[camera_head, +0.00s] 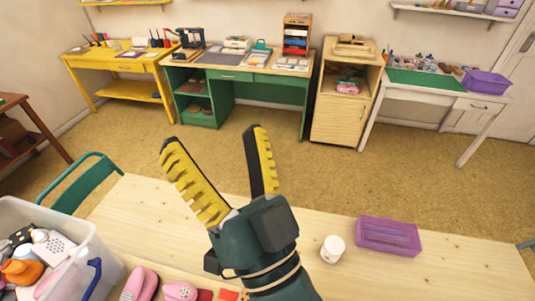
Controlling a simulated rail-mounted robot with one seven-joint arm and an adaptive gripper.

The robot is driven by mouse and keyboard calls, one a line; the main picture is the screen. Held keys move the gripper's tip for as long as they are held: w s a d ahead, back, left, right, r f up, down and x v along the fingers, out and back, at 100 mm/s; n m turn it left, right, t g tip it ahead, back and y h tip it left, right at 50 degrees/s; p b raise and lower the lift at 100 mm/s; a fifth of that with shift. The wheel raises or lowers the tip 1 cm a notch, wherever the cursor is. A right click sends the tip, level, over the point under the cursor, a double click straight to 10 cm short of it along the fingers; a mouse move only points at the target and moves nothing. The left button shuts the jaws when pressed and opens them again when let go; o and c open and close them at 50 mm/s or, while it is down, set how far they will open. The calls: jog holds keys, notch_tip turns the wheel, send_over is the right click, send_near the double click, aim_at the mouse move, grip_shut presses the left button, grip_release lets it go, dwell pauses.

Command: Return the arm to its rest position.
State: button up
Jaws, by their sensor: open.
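My gripper (228,175) has two yellow ribbed fingers spread apart, with nothing between them. It points up and away over the light wooden table (130,215), in the middle of the view. My dark green wrist rises from the bottom edge and hides part of the table behind it. A purple box (388,236) lies on the table to the right of my wrist. A small white round container (332,249) stands between my wrist and the box. Pink items (140,284) and a red item (205,295) lie at the near edge, left of my wrist.
A translucent bin (98,262) full of mixed objects stands at the left front. A green chair (85,180) stands beyond the table. Yellow, green and white desks and a wooden cabinet (345,95) line the wall. The table's right side is mostly clear.

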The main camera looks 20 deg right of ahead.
jog(key=s+d+n+g+h, duration=0.1)
jog(key=s+d+h, duration=0.3)
jog(key=h, duration=0.2)
jog(key=shift+d+g, duration=0.3)
jog(key=shift+d, duration=0.05)
notch_tip(320, 180, up, 35)
jog(key=p, duration=3.4)
jog(key=shift+f+p, duration=0.15)
jog(key=shift+p, duration=0.15)
